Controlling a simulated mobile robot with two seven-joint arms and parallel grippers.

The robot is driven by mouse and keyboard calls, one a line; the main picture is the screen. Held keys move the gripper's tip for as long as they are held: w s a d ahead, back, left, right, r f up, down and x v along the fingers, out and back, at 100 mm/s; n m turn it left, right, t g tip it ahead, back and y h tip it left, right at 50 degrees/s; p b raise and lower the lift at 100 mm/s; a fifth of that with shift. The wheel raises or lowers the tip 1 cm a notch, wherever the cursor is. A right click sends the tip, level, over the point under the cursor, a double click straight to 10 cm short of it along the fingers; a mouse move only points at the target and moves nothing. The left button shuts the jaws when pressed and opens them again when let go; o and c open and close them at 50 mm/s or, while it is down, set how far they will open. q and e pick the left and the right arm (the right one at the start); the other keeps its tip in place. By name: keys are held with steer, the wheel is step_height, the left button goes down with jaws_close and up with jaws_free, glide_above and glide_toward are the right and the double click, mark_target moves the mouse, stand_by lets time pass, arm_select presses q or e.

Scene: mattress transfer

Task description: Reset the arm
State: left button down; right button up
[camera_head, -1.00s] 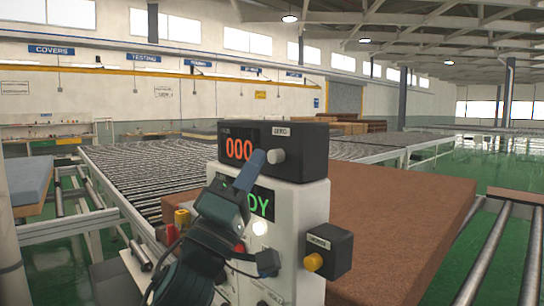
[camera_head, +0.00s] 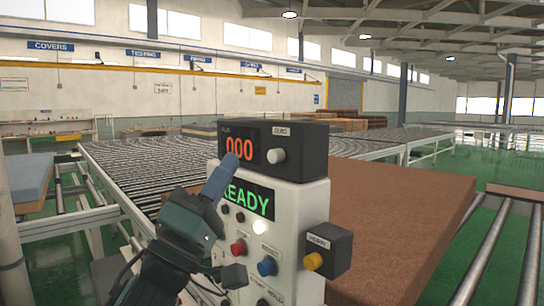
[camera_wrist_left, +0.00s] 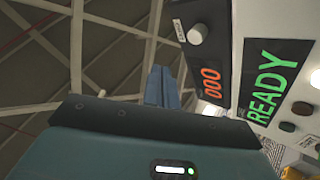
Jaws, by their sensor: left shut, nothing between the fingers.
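My left arm comes in from the lower left in the head view. My left gripper (camera_head: 225,172) is shut and empty, with its fingertips in front of the left part of the control box's upper display. The white control box (camera_head: 288,210) shows "000" in orange and "READY" in green. In the left wrist view the shut fingers (camera_wrist_left: 162,88) point up beside the display (camera_wrist_left: 210,80). I cannot tell whether the fingertips touch the box. My right gripper is not in view.
A large brown mattress (camera_head: 400,215) lies behind and right of the box. A roller conveyor (camera_head: 150,175) runs behind, with more rollers (camera_head: 485,260) at the right. Green floor shows between the conveyors.

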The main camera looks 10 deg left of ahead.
arm_select(q)
step_height(320, 180, down, 34)
steer(key=w+m+g+y, duration=0.1)
steer(key=m+g+y, duration=0.2)
steer(key=g+y, duration=0.4)
steer(key=s+f+m+g+y, duration=0.1)
steer(key=s+f+m+g, duration=0.2)
steer(key=s+f, duration=0.6)
steer(key=s+f+m+g, duration=0.3)
steer(key=s+f, duration=0.6)
steer(key=f, duration=0.5)
steer(key=shift+f+m+g+y, duration=0.3)
steer(key=shift+f+g+y, duration=0.05)
steer(key=shift+g+y, duration=0.05)
